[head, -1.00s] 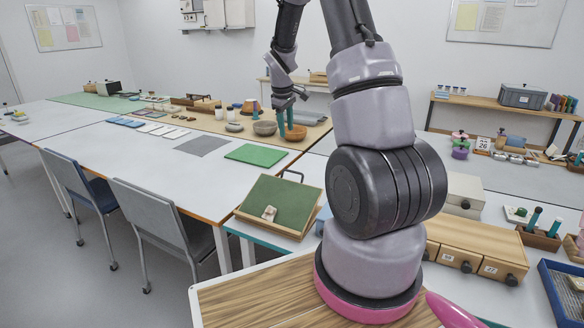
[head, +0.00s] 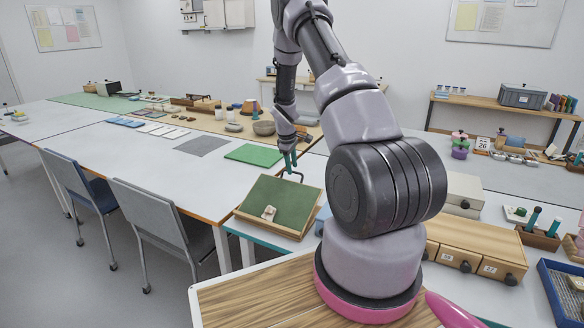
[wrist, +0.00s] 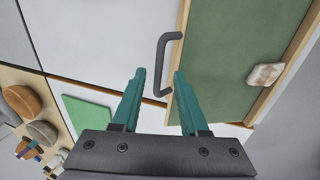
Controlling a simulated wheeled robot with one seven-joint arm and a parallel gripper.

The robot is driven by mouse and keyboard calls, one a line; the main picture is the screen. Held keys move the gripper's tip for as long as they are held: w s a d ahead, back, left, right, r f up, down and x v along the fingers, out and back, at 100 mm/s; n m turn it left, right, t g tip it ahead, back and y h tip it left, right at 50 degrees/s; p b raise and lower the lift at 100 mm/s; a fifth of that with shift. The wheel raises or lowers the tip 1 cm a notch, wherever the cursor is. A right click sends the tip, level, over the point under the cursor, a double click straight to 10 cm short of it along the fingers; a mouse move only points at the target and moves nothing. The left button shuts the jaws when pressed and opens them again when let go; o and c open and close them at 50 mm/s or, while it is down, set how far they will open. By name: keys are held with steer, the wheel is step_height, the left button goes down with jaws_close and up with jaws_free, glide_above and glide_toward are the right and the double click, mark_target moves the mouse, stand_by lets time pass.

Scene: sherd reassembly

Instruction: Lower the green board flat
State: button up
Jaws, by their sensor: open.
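The green board (head: 283,201) stands tilted in a wooden frame on the near table, its raised edge at the back. A dark handle (head: 293,173) rises from its top edge. A pale sherd (head: 268,213) rests at the board's lower part. My gripper (head: 290,160) is open just above the handle. In the wrist view the green board (wrist: 240,50) is at upper right, with the sherd (wrist: 265,75) on it. There the dark handle (wrist: 162,65) lies ahead of and between the teal fingertips (wrist: 159,72); I cannot tell whether they touch it.
A flat green mat (head: 255,154) and a grey mat (head: 203,146) lie on the long white table behind. Bowls (head: 264,128) stand farther back. Wooden drawers (head: 470,258) are to the right of my arm. Chairs (head: 150,215) stand at left.

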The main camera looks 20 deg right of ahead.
steer(key=shift+f, duration=0.3)
jaws_close()
stand_by(1.2)
jaws_free()
steer(key=v, duration=1)
steer(key=shift+r, duration=0.4)
